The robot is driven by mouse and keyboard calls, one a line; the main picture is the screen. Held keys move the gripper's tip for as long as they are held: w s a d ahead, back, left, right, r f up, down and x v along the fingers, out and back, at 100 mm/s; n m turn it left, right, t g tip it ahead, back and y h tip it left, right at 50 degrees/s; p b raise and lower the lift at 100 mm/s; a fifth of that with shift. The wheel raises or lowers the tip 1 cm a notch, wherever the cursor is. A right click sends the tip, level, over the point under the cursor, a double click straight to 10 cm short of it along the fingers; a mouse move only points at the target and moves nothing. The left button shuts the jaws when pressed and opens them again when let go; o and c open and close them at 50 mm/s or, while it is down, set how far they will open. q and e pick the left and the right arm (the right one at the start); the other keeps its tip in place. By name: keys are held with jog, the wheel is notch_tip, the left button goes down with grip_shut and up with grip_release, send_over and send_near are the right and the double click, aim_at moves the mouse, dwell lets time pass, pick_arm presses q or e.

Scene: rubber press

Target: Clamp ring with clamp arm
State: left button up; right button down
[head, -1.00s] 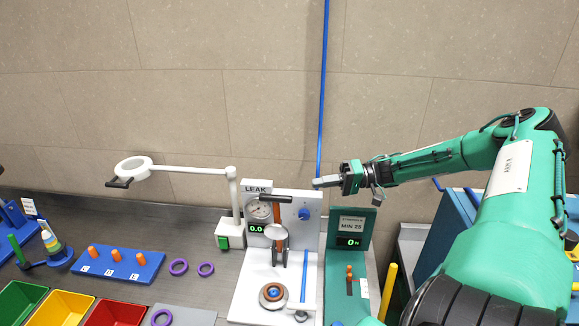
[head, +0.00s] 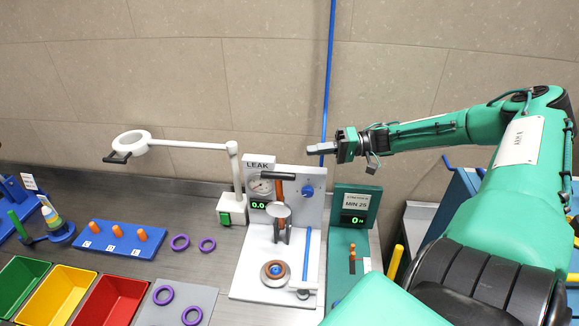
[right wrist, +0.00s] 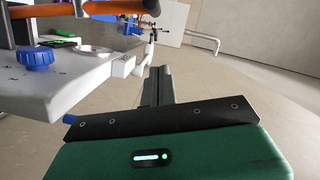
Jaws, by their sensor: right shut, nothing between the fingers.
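The white leak tester (head: 243,285) stands on the bench in the head view. Its clamp arm (head: 279,188), with an orange shaft and black crossbar, stands upright at the back panel. My right gripper (head: 322,149) is shut and empty, above the tester's blue knob (head: 308,191) and apart from the clamp arm. In the right wrist view its fingers (right wrist: 160,85) are together, with an orange bar (right wrist: 105,8) and the blue knob (right wrist: 37,56) at upper left. My left gripper is out of view.
A green gauge station (head: 343,240) stands right of the tester. A lamp with a white ring head (head: 132,142) stands left. Several purple rings (head: 180,242) lie on the bench and a grey mat (head: 205,300). Colored bins (head: 108,300) and a blue peg board (head: 110,247) are at left.

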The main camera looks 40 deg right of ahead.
jog(key=w+a+f+b, duration=0.1)
jog(key=w+a+f, duration=0.1)
jog(key=a, duration=0.6)
jog(key=shift+a, duration=0.3)
jog(key=shift+f, duration=0.1)
dwell(0.4)
